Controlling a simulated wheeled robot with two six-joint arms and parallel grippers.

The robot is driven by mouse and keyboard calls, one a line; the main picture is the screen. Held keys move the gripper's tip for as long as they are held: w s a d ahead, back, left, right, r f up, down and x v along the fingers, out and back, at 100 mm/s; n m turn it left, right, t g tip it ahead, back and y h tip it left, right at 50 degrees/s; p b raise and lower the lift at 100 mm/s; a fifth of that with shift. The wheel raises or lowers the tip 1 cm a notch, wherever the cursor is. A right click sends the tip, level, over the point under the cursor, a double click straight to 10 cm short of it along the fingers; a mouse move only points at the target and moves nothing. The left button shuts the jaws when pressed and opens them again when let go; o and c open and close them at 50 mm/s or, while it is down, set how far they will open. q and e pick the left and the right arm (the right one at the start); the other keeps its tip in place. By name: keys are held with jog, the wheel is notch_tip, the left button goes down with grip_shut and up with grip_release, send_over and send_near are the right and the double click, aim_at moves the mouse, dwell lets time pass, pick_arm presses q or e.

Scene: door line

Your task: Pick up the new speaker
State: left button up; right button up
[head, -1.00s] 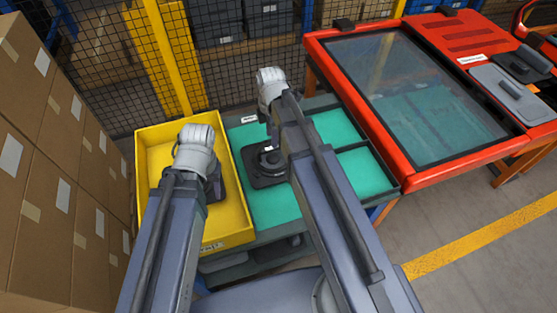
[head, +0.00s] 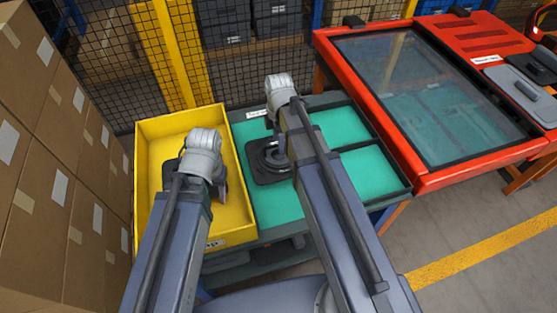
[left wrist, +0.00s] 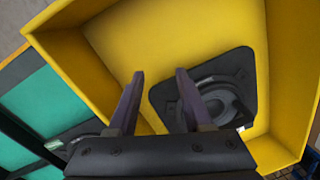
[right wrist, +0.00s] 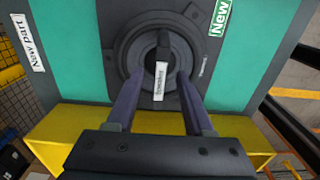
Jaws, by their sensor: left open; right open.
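The new speaker (head: 266,172) is a black square plate with a round cone, lying on the teal-lined tray. In the right wrist view the speaker (right wrist: 185,92) has an upright dark tab with a white label at its middle. My right gripper (right wrist: 160,74) is open above it, fingers on either side of the tab, with no visible grip. Its wrist partly hides the speaker in the head view. My left gripper (left wrist: 160,74) is open and empty over the yellow bin (head: 160,130). A second black speaker (left wrist: 228,92) lies in that bin, mostly hidden by my left wrist in the head view.
The tray (head: 365,172) has black dividers and bare teal compartments on its right. A red-framed station with a clear lid (head: 425,95) stands to the right. Stacked cardboard boxes (head: 45,170) line the left side. A mesh fence (head: 110,60) closes the back.

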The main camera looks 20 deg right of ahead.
notch_tip(320, 180, down, 2)
jog(key=shift+b, duration=0.5)
jog(key=shift+r, duration=0.1)
grip_shut()
dwell(1.0)
